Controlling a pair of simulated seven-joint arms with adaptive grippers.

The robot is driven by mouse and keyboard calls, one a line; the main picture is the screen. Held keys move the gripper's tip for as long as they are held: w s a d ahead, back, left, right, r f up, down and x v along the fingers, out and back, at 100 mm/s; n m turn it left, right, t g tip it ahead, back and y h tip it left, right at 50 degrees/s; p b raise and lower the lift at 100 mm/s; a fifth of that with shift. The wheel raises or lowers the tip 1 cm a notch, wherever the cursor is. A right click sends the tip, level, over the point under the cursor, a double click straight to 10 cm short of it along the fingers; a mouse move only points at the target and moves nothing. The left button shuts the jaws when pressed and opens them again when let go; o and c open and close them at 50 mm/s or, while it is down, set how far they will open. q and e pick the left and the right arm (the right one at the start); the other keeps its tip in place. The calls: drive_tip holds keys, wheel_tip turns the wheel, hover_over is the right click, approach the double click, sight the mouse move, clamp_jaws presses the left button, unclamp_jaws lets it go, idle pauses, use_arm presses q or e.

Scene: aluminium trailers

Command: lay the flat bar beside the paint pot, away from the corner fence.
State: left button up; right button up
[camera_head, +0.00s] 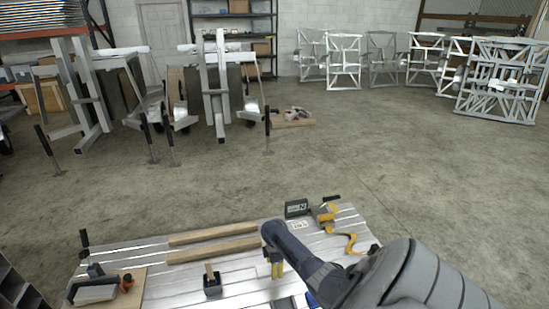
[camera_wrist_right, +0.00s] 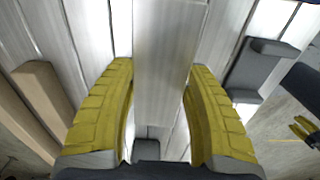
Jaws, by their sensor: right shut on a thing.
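My right gripper (camera_head: 275,268) points down over the slatted bench. In the right wrist view its yellow fingers (camera_wrist_right: 160,115) are shut on a pale metal flat bar (camera_wrist_right: 165,65), which runs lengthwise between them. In the head view I cannot make the bar out from the metal slats. The small dark paint pot (camera_head: 212,286), with a wooden handle standing in it, is left of the gripper. A dark grey angled piece (camera_wrist_right: 255,65), possibly the corner fence, lies right of the bar in the wrist view. My left gripper cannot be made out.
Two wooden strips (camera_head: 213,234) lie behind the pot. A dark display box (camera_head: 296,208) and a yellow tool (camera_head: 325,212) are at the back right. Clamps stand at the bench's edges.

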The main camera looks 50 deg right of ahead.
drive_tip(key=shift+f, duration=2.15)
drive_tip(key=shift+f, duration=0.1)
drive_tip(key=o, duration=1.5)
drive_tip(key=shift+r, duration=6.05)
